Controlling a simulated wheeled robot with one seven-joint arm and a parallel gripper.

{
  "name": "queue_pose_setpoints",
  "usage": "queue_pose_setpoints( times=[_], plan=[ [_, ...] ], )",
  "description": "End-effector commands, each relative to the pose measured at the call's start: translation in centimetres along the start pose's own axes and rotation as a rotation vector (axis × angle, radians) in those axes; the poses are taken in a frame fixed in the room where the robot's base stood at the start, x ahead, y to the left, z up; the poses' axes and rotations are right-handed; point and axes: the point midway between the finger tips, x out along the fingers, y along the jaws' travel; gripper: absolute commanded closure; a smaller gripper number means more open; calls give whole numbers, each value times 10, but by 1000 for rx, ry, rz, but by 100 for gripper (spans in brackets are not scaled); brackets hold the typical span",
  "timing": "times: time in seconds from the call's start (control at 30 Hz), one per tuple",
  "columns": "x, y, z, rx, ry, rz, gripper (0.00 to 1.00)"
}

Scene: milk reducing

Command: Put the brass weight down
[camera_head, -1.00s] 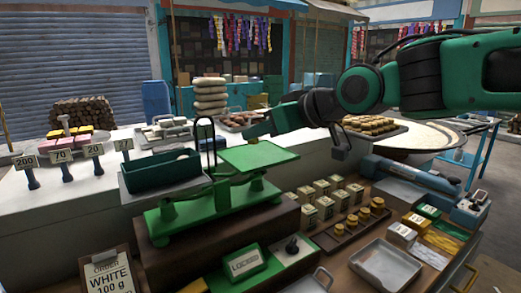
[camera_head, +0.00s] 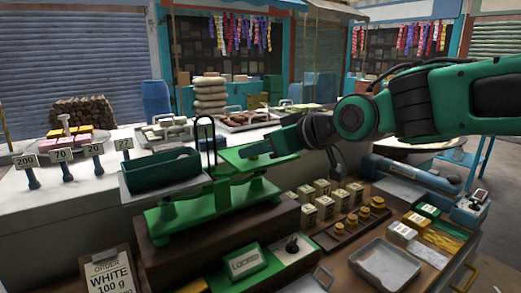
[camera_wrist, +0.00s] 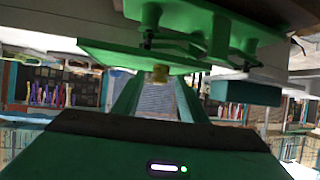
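The brass weight (camera_wrist: 160,73) shows in the wrist view, which is upside down, at the green weighing plate (camera_wrist: 125,58), between the far ends of my fingers. My gripper (camera_wrist: 159,86) looks open, with a narrow gap on each side of the weight. In the head view my gripper (camera_head: 252,152) is low over the green plate (camera_head: 232,158) on the right of the green balance scale (camera_head: 190,210). It hides part of the plate, and I cannot make out the weight there. A dark green tray (camera_head: 160,171) sits on the left of the scale.
Several brass weights (camera_head: 363,215) stand in a dark wooden rack right of the scale, beside small labelled boxes (camera_head: 308,216). An empty metal tray (camera_head: 384,268) lies in front. A green "LOCKED" sign (camera_head: 244,262) and an order card (camera_head: 110,272) are at the front.

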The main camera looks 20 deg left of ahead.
Motion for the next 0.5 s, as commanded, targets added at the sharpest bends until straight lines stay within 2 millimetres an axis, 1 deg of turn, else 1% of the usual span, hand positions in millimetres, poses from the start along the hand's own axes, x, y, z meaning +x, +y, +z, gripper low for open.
queue_pose_setpoints(
  times=[0.13,0.27,0.37,0.5],
  plan=[
    [-1,0,-2,0,1,1,61],
    [-13,1,-2,2,2,1,61],
    [-28,2,-3,2,4,3,61],
    [-55,2,-3,2,4,3,61]
  ],
)
